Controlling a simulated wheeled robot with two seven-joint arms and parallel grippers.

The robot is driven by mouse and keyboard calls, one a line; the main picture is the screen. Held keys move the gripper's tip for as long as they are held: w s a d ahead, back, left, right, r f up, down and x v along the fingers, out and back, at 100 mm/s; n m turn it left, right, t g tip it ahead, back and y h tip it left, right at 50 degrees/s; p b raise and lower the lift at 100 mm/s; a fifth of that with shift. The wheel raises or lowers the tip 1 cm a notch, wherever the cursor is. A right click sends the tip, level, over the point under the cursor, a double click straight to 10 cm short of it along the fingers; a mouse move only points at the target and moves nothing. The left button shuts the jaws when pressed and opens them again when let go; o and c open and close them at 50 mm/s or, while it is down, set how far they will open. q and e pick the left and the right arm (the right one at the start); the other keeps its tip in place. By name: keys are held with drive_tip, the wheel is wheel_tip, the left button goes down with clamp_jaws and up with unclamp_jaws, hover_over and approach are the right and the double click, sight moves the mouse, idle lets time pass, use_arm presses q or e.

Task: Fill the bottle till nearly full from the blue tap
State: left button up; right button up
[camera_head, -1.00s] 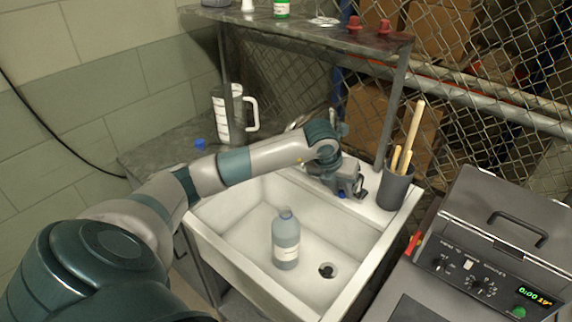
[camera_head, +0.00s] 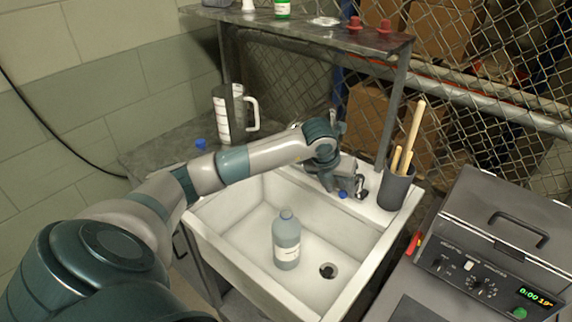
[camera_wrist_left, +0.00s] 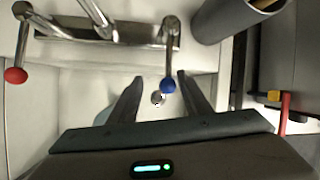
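The grey-blue bottle (camera_head: 286,243) with a pale label stands upright in the white sink, left of the drain. My right gripper is not in view.
A red tap knob (camera_wrist_left: 15,75) is at the left in the wrist view. A grey holder (camera_head: 395,188) with wooden sticks stands right of the tap. A white jug (camera_head: 232,115) and a small blue cap-like thing (camera_head: 200,144) are on the left counter. A metal shelf (camera_head: 300,32) is above.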

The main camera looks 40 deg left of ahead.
use_arm(q)
drive_tip(key=shift+f, duration=0.1)
drive_tip(key=shift+d, duration=0.1)
drive_tip(key=shift+d, duration=0.1)
drive_tip(key=shift+s+r, duration=0.2)
drive_tip(key=shift+r, duration=0.35)
drive_tip(key=b+v, duration=0.4)
drive_tip(key=v, duration=1.2)
drive_tip(key=shift+a+b, duration=0.3)
drive_tip(key=shift+b, duration=0.05)
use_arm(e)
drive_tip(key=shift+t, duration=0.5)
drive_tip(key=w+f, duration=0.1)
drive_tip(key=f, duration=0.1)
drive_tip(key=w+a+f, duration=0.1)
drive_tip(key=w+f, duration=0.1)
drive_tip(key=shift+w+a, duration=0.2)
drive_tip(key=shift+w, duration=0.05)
use_arm(q)
drive_tip(key=shift+r, duration=0.1)
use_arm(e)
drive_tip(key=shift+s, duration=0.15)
